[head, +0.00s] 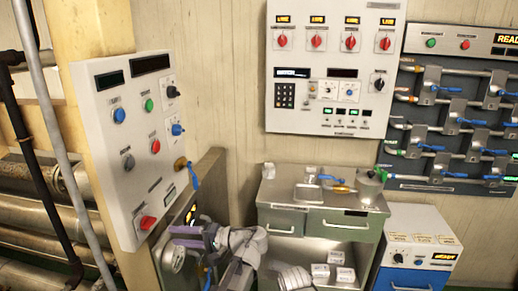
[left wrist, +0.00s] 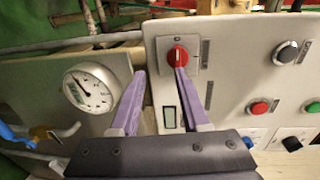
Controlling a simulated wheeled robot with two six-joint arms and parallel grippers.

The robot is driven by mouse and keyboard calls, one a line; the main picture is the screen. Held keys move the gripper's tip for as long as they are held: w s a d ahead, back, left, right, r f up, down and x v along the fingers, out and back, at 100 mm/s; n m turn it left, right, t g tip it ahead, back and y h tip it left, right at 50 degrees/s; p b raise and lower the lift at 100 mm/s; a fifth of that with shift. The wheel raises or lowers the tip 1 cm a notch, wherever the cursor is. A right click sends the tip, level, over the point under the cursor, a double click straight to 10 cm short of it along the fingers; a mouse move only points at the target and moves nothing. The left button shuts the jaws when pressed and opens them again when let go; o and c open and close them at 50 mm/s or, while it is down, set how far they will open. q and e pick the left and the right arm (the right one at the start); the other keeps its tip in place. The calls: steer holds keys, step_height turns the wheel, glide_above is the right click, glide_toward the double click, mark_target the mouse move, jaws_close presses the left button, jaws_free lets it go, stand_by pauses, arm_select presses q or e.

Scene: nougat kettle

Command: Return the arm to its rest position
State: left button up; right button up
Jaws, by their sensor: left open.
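My left gripper (head: 186,236) has purple fingers and is at the lower middle left of the head view, just right of the tilted control panel (head: 120,100). In the left wrist view its two fingers (left wrist: 160,75) are apart with nothing between them. The right finger's tip overlaps the lower part of a red rotary knob (left wrist: 177,54) in the picture; I cannot tell whether they touch. A red knob also shows low on the panel in the head view (head: 147,222). My right gripper is not in view.
A round gauge (left wrist: 90,90) is left of the fingers. A blue-handled valve (head: 190,172) juts from the panel's right side. A grey cabinet (head: 280,190) with small items stands right of my arm. Pipes (head: 40,220) run at far left.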

arm_select(q)
steer(key=s+d+f+m+h+p, duration=0.1)
steer(key=s+d+f+h+p, duration=0.1)
steer(key=s+d+h, duration=0.3)
steer(key=s+d+f+m+g+h+p, duration=0.1)
steer(key=s+d+f+h, duration=0.3)
steer(key=d, duration=0.5)
steer(key=s+d+f+h+p, duration=0.4)
steer(key=s+d+f+h, duration=0.1)
steer(key=d, duration=0.3)
steer(key=shift+s+f+m+g+h, duration=0.2)
steer(key=shift+s+m+g+h, duration=0.15)
steer(key=shift+h, duration=0.35)
steer(key=shift+a, duration=0.15)
